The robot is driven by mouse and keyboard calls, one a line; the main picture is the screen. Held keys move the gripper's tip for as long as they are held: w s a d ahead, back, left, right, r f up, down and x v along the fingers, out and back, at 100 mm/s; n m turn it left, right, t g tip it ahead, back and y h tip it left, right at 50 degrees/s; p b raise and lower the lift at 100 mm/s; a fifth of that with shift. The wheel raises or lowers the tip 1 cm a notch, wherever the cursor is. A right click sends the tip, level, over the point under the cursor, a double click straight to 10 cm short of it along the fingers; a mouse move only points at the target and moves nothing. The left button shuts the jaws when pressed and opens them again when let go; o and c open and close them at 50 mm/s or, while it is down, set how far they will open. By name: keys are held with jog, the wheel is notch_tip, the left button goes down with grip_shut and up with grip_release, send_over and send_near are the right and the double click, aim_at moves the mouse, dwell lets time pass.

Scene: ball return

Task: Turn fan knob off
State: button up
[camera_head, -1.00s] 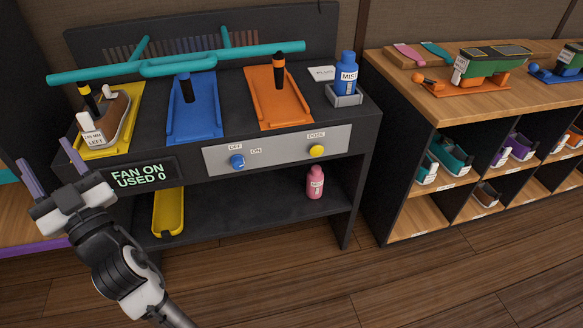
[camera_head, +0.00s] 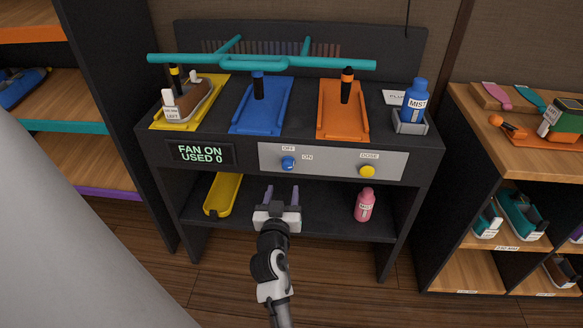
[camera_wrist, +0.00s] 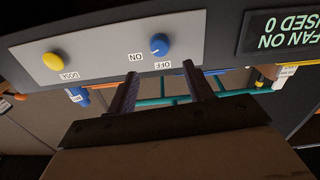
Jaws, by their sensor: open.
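The blue fan knob (camera_head: 288,163) is on the grey panel (camera_head: 333,162) at the front of the dark bench. OFF and ON labels sit beside it. In the wrist view, which is upside down, the knob (camera_wrist: 159,44) is just beyond my fingertips, apart from them. The display (camera_head: 200,153) reads FAN ON, USED 0. My gripper (camera_head: 282,190) is open and empty, in front of the bench, and shows below the knob in the head view. Its two fingers (camera_wrist: 160,67) are spread apart in the wrist view.
A yellow DOSE knob (camera_head: 367,171) is to the right on the same panel. The lower shelf holds a yellow tray (camera_head: 223,194) and a pink bottle (camera_head: 364,205).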

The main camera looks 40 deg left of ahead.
aim_at(287, 168)
jog(key=p+x, duration=0.1)
jog(key=x, duration=0.9)
jog(key=shift+w+a+p, duration=0.1)
jog(key=shift+p, duration=0.25)
jog(key=c, duration=1)
